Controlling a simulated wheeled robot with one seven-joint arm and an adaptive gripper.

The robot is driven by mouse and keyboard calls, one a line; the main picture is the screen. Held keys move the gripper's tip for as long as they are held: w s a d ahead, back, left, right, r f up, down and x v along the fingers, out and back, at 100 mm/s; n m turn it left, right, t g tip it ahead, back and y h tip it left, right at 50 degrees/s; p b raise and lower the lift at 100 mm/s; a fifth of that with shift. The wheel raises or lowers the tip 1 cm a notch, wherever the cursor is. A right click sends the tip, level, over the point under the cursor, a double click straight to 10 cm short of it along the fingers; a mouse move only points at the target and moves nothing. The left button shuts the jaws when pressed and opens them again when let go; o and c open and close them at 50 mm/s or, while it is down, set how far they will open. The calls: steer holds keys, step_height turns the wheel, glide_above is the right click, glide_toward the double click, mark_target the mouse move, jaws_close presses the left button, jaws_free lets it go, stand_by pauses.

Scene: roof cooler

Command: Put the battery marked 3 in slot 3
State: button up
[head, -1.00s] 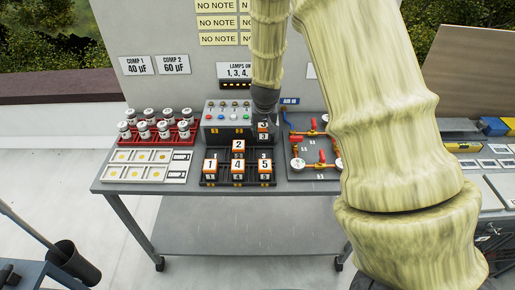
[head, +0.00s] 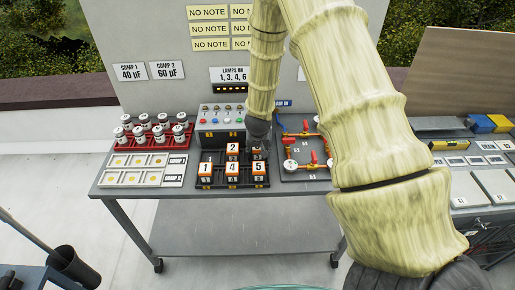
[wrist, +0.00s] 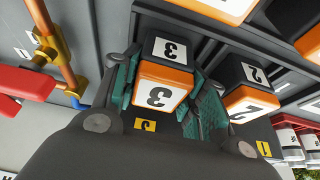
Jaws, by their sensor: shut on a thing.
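The battery marked 3 (wrist: 163,83), black with an orange band and white label, is between my gripper's green-padded fingers in the wrist view. My gripper (head: 258,143) is shut on it, at the back right of the black battery rack (head: 232,186) in the head view. There the battery is mostly hidden by the gripper and battery 5. Battery 2 (head: 232,149) stands beside it in the back row; it also shows in the wrist view (wrist: 248,95). I cannot tell whether battery 3 rests on the slot floor.
Batteries 1 (head: 205,170), 4 (head: 232,169) and 5 (head: 258,168) stand in the front row. The control box (head: 220,120) is close behind the rack. The pipe panel (head: 306,152) is to the right, and a red rack of white cylinders (head: 152,138) to the left.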

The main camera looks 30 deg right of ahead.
steer(key=shift+f, duration=0.2)
steer(key=shift+s+r, duration=0.1)
steer(key=o, duration=1.3)
steer(key=shift+f, duration=0.2)
steer(key=shift+c, duration=0.2)
steer(key=shift+r, duration=0.1)
steer(key=shift+r, duration=0.15)
steer(key=b+v, duration=0.3)
steer(key=v, duration=0.9)
steer(key=shift+a, duration=0.1)
